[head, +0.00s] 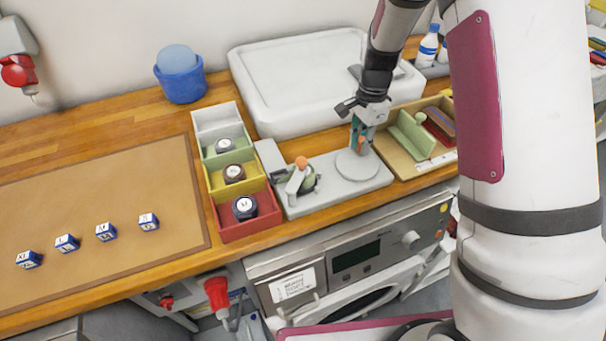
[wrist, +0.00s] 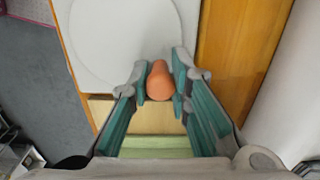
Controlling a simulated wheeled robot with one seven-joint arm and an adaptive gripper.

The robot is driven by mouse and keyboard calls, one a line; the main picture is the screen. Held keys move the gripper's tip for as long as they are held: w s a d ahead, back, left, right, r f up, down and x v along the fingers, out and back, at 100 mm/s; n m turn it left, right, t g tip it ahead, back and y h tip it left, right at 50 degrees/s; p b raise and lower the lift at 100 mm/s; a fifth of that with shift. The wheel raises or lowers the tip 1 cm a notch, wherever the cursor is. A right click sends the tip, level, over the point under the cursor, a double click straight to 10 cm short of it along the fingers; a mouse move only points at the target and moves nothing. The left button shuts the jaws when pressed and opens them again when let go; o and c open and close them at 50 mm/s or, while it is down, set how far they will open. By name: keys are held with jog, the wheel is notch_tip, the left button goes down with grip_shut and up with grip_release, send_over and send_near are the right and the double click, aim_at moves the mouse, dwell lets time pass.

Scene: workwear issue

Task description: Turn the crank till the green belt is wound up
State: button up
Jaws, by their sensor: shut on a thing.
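A pale grey baseplate (head: 328,188) stands on the wooden worktop. At its left is a small winder (head: 295,185) with a pale lever, an orange knob (head: 301,162) on top and some dark green (head: 309,181) around it, perhaps the belt. A round pale disc (head: 357,164) lies at the plate's right; it fills the upper part of the wrist view (wrist: 120,35). My gripper (head: 361,143) is above the disc's back edge. In the wrist view its teal pads are shut on an orange grip (wrist: 160,82). Whether the grip joins the disc cannot be told.
Left of the plate is a bin row (head: 216,198) with dark round items. A wooden tray (head: 392,158) with a green divider (head: 412,135) sits close at the right. A white lidded box (head: 290,70) stands behind. Several blue-and-white cubes (head: 106,232) lie on the brown mat (head: 100,195).

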aim_at(339, 155)
jog(key=shift+w+a+r, duration=0.1)
jog(key=shift+w+a, duration=0.35)
jog(key=shift+a, duration=0.4)
jog(key=shift+o, duration=0.4)
jog(key=shift+s+a+r, duration=0.1)
jog(key=shift+a, duration=0.75)
jog(key=shift+o, duration=1.4)
jog(key=shift+s+a+r+p, duration=0.1)
jog(key=shift+s+a+p, duration=0.15)
jog(key=shift+a+p, duration=0.25)
jog(key=shift+s+a+p, duration=0.25)
jog(key=shift+a, duration=0.3)
jog(key=o, duration=0.4)
jog(key=shift+a, duration=0.2)
jog(key=shift+a+r+p, duration=0.1)
jog(key=shift+r+p, duration=0.2)
jog(key=shift+r, duration=0.6)
jog(key=shift+s+d+r+p, duration=0.15)
jog(key=shift+r+p, duration=0.15)
jog(key=shift+r, duration=0.65)
jog(key=shift+w+d+r+p, duration=0.1)
jog(key=shift+r+p, duration=0.15)
jog(key=shift+r, duration=0.75)
jog(key=shift+s+d+r+p, duration=0.15)
jog(key=shift+r+p, duration=0.15)
jog(key=shift+r, duration=0.65)
